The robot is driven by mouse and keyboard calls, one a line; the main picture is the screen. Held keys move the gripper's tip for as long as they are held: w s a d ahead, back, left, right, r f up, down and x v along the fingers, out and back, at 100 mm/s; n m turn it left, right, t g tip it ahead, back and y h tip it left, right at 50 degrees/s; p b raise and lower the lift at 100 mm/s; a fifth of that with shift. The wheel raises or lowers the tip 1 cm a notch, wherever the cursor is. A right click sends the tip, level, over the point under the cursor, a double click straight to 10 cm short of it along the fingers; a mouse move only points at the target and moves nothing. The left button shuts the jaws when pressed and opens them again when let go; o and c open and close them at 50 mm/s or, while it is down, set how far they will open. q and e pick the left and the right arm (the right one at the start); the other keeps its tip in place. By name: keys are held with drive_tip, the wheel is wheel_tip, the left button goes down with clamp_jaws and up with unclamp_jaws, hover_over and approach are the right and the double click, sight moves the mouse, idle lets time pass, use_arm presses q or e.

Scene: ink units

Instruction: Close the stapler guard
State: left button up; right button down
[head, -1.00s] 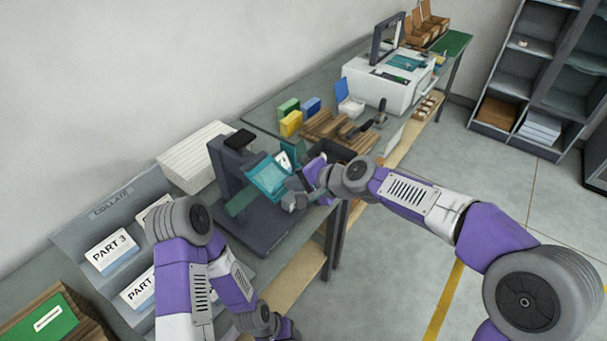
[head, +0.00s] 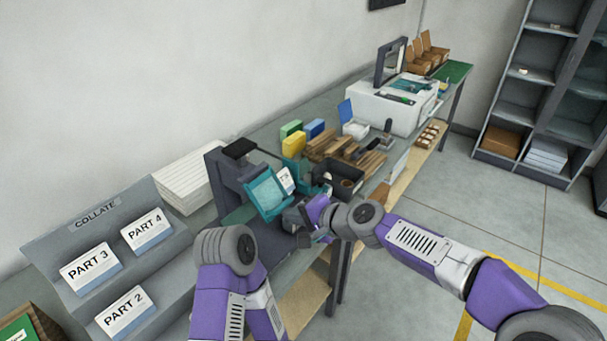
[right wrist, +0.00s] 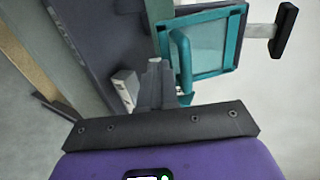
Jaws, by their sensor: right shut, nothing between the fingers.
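The stapler (head: 228,178) is a dark grey upright machine with a black pad on top, standing on the bench. Its teal-framed guard (head: 266,194) has a clear panel and stands tilted at the stapler's front. In the right wrist view the guard (right wrist: 208,48) is at top centre, with a teal bar along its near side. My right gripper (head: 293,216) is shut and empty, just right of and below the guard. Its fingers also show in the right wrist view (right wrist: 154,72), close beside the teal bar; contact is unclear. My left gripper is out of view.
A collate rack (head: 110,240) with labelled part stacks is at left, with white paper (head: 185,184) behind. A black tray (head: 346,180), wooden blocks and a white machine (head: 392,103) stand farther along the bench. Open floor lies at right.

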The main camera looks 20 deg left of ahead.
drive_tip(key=shift+w+a+f, duration=0.15)
drive_tip(key=shift+a+f, duration=0.6)
drive_tip(key=shift+f, duration=0.2)
idle(0.7)
